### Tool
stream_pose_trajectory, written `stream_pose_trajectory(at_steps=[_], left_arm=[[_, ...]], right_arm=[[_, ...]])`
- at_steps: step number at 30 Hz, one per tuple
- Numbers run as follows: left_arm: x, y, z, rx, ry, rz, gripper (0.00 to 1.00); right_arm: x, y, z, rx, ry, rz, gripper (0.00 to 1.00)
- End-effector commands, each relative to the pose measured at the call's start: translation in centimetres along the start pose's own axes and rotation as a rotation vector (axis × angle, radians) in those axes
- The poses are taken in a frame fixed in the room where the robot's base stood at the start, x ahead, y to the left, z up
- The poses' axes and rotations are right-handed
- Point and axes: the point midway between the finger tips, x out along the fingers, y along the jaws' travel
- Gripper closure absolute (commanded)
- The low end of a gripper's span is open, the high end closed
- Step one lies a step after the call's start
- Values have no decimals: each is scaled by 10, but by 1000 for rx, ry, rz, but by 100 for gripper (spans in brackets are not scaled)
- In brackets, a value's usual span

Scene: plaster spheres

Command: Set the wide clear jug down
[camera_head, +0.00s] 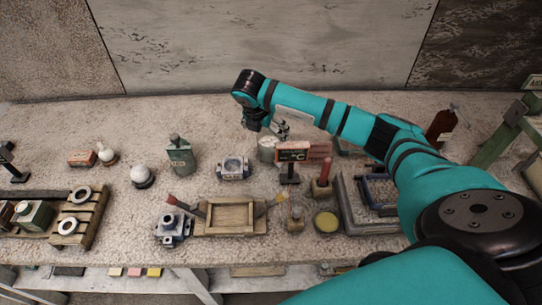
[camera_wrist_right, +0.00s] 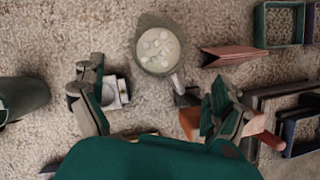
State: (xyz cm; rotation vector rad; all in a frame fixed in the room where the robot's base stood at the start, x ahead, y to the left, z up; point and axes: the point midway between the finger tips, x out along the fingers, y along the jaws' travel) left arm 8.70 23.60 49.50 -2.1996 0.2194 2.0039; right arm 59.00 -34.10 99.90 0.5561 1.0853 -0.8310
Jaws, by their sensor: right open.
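The wide clear jug (camera_wrist_right: 148,22) stands on the rough tabletop in the right wrist view, with several white plaster spheres inside and its handle towards my gripper. In the head view the jug (camera_head: 267,150) is partly hidden behind my right gripper (camera_head: 272,127). My right gripper also shows in the right wrist view (camera_wrist_right: 155,80); its fingers are wide apart with nothing between their pads, and the jug lies beyond the fingertips. My left gripper is in neither view.
A black sign stand (camera_head: 291,156) and reddish blocks (camera_head: 318,151) stand close right of the jug. A grey metal block (camera_head: 233,168) and a green canister (camera_head: 181,157) stand to its left. A wooden tray (camera_head: 232,218) lies in front. Bare tabletop shows behind the jug.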

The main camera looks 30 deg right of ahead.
Motion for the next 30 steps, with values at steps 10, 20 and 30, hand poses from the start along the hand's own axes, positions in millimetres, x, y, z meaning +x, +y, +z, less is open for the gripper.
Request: stream_pose_trajectory(at_steps=[10,20,30], left_arm=[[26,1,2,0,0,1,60],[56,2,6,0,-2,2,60],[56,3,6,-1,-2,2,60]], right_arm=[[40,0,0,-1,0,-1,0],[85,3,1,0,0,0,0],[87,3,3,-2,0,1,3]])
